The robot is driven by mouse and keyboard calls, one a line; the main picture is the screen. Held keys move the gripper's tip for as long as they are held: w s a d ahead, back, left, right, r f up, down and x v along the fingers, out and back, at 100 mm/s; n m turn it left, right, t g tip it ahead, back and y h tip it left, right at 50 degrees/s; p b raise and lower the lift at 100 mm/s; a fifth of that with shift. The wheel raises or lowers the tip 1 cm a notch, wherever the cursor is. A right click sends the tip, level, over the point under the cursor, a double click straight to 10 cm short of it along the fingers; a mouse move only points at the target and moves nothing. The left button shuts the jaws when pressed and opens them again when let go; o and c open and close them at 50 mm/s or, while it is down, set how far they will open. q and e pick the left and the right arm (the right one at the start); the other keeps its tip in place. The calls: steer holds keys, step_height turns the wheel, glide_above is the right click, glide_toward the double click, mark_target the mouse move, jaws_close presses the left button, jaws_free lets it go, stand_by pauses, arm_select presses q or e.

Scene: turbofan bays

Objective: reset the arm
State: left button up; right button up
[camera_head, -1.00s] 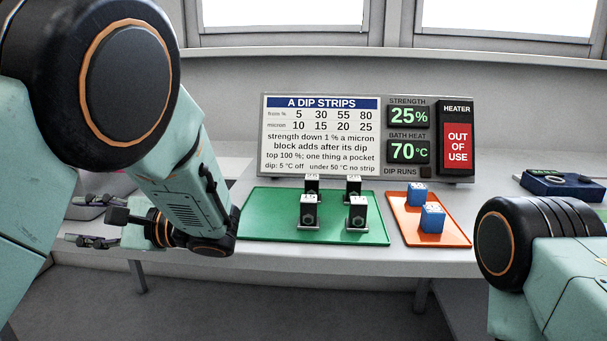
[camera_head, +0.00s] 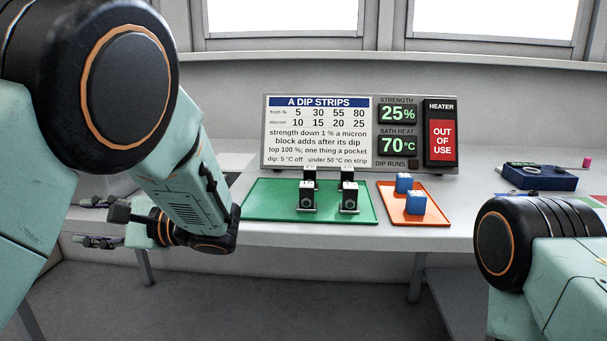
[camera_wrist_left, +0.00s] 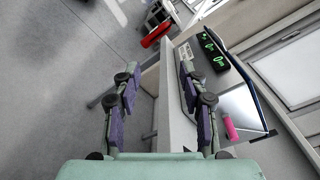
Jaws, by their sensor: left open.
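My left arm comes in from the left in the head view, folded, with its left gripper (camera_head: 95,227) low at the left, in front of the bench edge. In the left wrist view the two fingers of the left gripper (camera_wrist_left: 158,92) stand wide apart with nothing between them; the bench edge and grey floor show behind the gap. My right arm shows only as an upper part at the lower right of the head view. Its gripper is out of frame.
On the bench (camera_head: 330,232), a green tray (camera_head: 265,207) holds several black blocks; an orange tray (camera_head: 432,219) holds two blue blocks (camera_head: 415,203). A sign panel (camera_head: 318,140) stands behind. A dark blue box (camera_head: 540,177) sits right. The left wrist view shows a pink cylinder (camera_wrist_left: 231,128).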

arm_select(q)
steer(key=s+d+f+h, duration=0.2)
steer(key=d+f+h, duration=0.15)
steer(key=f, duration=0.55)
steer(key=s+d+f+h, duration=0.2)
steer(key=f+h, duration=0.3)
steer(key=f, duration=0.3)
steer(key=s+d+f+h, duration=0.1)
steer(key=d+f+h, duration=0.25)
steer(key=f, duration=0.55)
steer(key=s+d+f+n+h, duration=0.2)
steer(key=s+d+f+h, duration=0.3)
steer(key=s+f, duration=0.15)
steer(key=s+a+f+n+g+p, duration=0.1)
steer(key=s+f+n, duration=0.1)
steer(key=s, duration=0.9)
steer(key=s+a+f+n+p, duration=0.1)
steer(key=s+n, duration=0.4)
steer(key=s, duration=0.6)
step_height(320, 180, down, 3)
steer(key=shift+s+r+g+p, duration=0.15)
steer(key=shift+r+g+p, duration=0.05)
steer(key=shift+g+p, duration=0.25)
arm_select(e)
steer(key=r, duration=0.2)
steer(key=shift+w+r, duration=0.3)
steer(key=shift+r, duration=0.1)
